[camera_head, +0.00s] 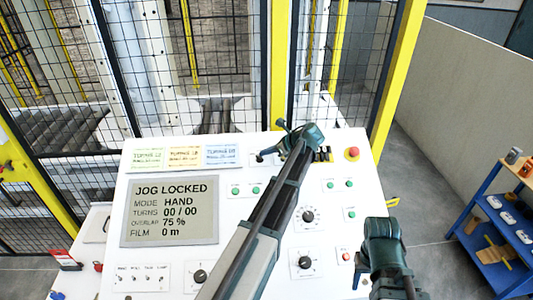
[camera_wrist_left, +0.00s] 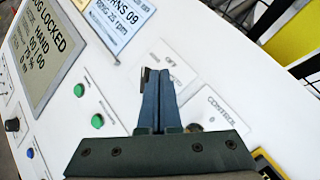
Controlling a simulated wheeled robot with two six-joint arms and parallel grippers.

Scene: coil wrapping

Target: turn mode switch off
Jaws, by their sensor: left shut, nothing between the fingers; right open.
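My left gripper (camera_head: 264,156) is over the upper part of the white control panel (camera_head: 170,255). In the left wrist view its two fingers (camera_wrist_left: 150,78) are pressed together with nothing between them. The fingertips are at a white plate marked OFF (camera_wrist_left: 171,64), partly hidden behind them. A small dark piece shows at the tips; I cannot tell if it is the switch lever or whether they touch it. The panel display (camera_head: 170,211) reads JOG LOCKED and MODE HAND. My right gripper (camera_head: 362,276) is open and empty at the panel's lower right edge.
A red emergency button (camera_head: 352,153) is at the panel's upper right. Black dials (camera_head: 308,216) and green buttons (camera_head: 350,214) lie right of my left arm. A CONTROL plate (camera_wrist_left: 212,105) is close right of the fingers. A mesh fence (camera_head: 235,60) stands behind; a blue shelf (camera_head: 495,225) is at right.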

